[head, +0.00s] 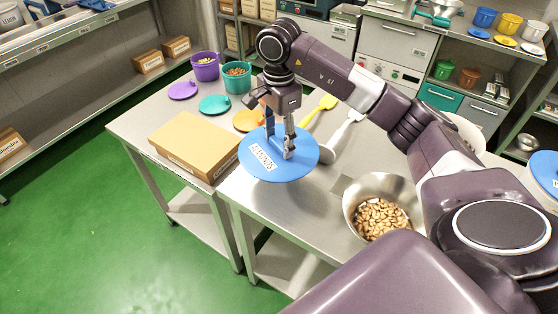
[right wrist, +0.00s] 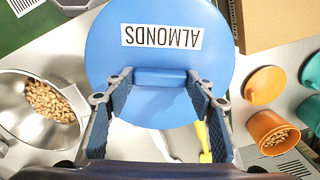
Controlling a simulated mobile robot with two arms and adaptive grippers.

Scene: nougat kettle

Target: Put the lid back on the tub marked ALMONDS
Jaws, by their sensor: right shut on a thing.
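The round blue lid (head: 264,168) carries a white label reading ALMONDS and has a raised blue grip in its middle. My right gripper (head: 281,150) is shut on that grip, pointing down, with the lid above the near edge of the steel table. In the right wrist view the lid (right wrist: 160,95) fills the top middle, with a finger on each side of its grip. A pale tub with a blue top (head: 545,172) is cut off at the right edge of the head view; I cannot read a marking on it. My left gripper is out of view.
A cardboard box (head: 193,144) lies left of the lid. A steel bowl of nuts (head: 380,212) stands right of it. Purple (head: 205,68) and teal (head: 236,80) tubs stand at the back left. A yellow scoop (head: 321,106) and an orange tub (right wrist: 272,130) are nearby.

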